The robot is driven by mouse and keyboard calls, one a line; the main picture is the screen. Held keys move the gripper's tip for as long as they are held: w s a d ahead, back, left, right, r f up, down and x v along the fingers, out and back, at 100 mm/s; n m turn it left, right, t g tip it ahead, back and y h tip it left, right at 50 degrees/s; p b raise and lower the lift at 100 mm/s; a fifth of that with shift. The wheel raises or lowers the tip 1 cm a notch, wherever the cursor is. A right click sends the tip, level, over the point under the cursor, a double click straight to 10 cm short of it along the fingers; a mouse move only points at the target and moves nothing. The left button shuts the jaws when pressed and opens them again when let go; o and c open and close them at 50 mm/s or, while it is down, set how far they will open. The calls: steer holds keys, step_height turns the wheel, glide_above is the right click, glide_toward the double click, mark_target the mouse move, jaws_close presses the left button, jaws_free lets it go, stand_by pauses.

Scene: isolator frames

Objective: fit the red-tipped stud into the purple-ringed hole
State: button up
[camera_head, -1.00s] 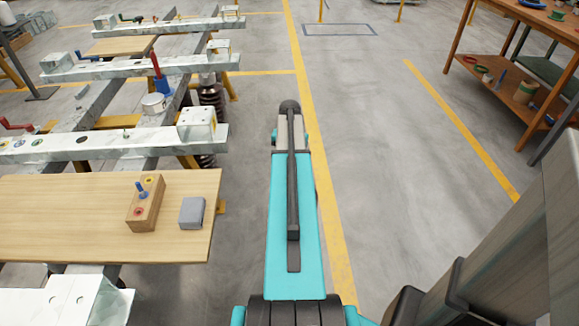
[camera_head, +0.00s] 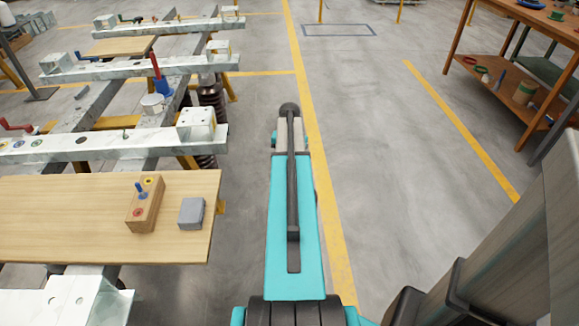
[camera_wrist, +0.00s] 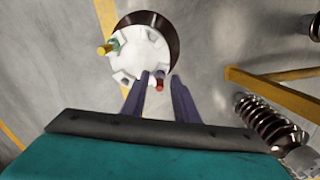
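In the wrist view, the two dark purple-grey fingers of my gripper (camera_wrist: 159,78) reach forward and stand apart. A small red-tipped stud (camera_wrist: 159,86) shows between their tips, with a gap on both sides. Purple shows just beyond the red end; I cannot tell whether it is the ring of the hole. A white round cap (camera_wrist: 140,55) with notches and a dark brown rim lies beyond the tips. A yellow-ended stud (camera_wrist: 106,49) with a green ring is at its left edge. In the head view my gripper is hidden behind my arm, and no purple ring can be made out.
In the head view, a wooden table (camera_head: 60,220) bears a wooden block (camera_head: 146,210) and a grey box (camera_head: 191,213). Shelves (camera_head: 505,85) stand right; the floor between is clear.

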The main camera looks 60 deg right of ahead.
step_height(320, 180, up, 12)
steer(key=shift+f+p, duration=0.25)
steer(key=shift+p, duration=0.15)
stand_by(0.9)
